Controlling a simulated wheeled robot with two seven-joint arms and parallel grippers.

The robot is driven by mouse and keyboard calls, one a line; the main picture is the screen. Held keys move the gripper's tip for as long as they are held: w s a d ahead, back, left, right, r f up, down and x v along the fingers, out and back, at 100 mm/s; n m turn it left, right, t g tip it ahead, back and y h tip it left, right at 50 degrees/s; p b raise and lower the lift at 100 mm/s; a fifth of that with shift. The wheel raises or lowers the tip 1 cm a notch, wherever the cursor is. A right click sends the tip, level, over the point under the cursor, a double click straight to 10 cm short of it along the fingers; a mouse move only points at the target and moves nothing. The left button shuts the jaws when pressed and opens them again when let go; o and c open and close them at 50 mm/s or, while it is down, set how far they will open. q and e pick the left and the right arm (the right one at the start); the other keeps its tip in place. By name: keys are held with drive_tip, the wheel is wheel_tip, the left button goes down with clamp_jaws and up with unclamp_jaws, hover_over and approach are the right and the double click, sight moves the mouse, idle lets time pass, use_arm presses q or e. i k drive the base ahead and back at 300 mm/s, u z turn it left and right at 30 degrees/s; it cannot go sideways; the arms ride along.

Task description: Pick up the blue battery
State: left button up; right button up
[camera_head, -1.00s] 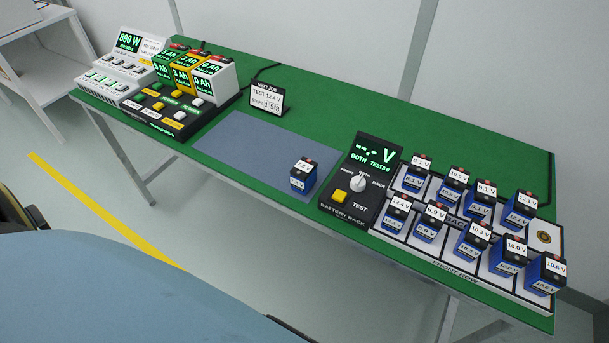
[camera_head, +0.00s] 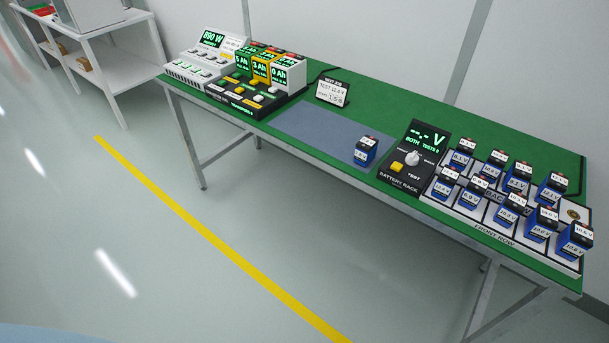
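A single blue battery (camera_head: 365,151) with a dark top and a white label stands upright on the grey-blue mat (camera_head: 310,133) on the green table. Several more blue batteries, such as one in the front row (camera_head: 443,185), stand upright on the white battery rack (camera_head: 463,210) at the right. The black tester (camera_head: 405,180) with a knob and a yellow button stands between the mat and the rack. Its display reads "--.- V". Neither of my grippers is in view.
A job sign (camera_head: 332,92) stands behind the mat. A charger unit (camera_head: 262,80) and a white power supply (camera_head: 205,62) fill the table's left end. A white shelf (camera_head: 100,50) stands at the far left. The floor in front of the table (camera_head: 230,240) is clear, with a yellow line (camera_head: 220,233).

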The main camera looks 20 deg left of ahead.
sight(365, 150)
drive_tip(key=z, duration=0.5)
drive_tip(key=k, duration=0.25)
drive_tip(key=u, duration=1.85)
drive_tip(key=i, duration=0.9)
drive_tip(key=z, duration=0.2)
